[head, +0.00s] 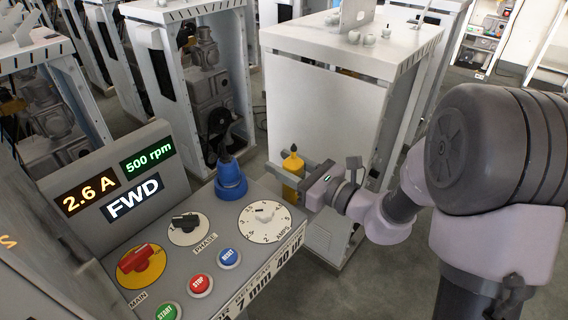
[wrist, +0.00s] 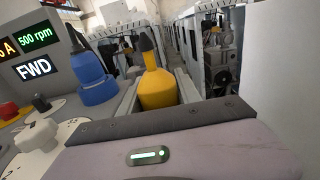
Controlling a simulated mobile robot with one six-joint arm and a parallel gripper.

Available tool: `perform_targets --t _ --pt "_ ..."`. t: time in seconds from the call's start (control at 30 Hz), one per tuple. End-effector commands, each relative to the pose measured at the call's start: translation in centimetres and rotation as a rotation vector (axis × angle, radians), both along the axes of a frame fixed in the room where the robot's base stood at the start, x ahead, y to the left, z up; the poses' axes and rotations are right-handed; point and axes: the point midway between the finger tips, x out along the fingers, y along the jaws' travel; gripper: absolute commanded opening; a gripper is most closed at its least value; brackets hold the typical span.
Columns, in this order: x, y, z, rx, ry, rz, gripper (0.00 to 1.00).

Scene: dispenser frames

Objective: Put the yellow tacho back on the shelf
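The yellow tacho (head: 291,178) is a bottle-shaped body with a dark tip. It is upright between the two fingers of my gripper (head: 288,168), just beyond the right edge of the control console. In the wrist view the yellow tacho (wrist: 158,92) fills the space between the fingers, which appear closed on its sides. Its lower part is hidden by the gripper body in that view. A shelf unit (head: 484,44) with small items on it stands far off at the top right of the head view.
A blue tacho-like device (head: 231,181) stands on the console (head: 262,258), left of my gripper. The console display reads 2.6 A, 500 rpm, FWD. A white cabinet (head: 330,100) stands close behind the gripper. More machine frames line the back; grey floor shows between them.

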Motion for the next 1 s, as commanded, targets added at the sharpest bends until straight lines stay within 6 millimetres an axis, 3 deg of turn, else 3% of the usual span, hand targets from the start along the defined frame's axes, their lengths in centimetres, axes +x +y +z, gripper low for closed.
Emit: perform_targets --t 0.1,0.43,0.8,1.0 --pt "0.0 0.0 0.0 0.000 0.000 0.000 0.60" --pt "0.0 0.0 0.5 -0.001 -0.003 0.000 0.60" --pt "-5.1 -6.7 0.7 0.000 0.002 -0.006 0.60" --pt "-7.1 -9.1 0.6 0.001 0.001 -0.004 0.60"
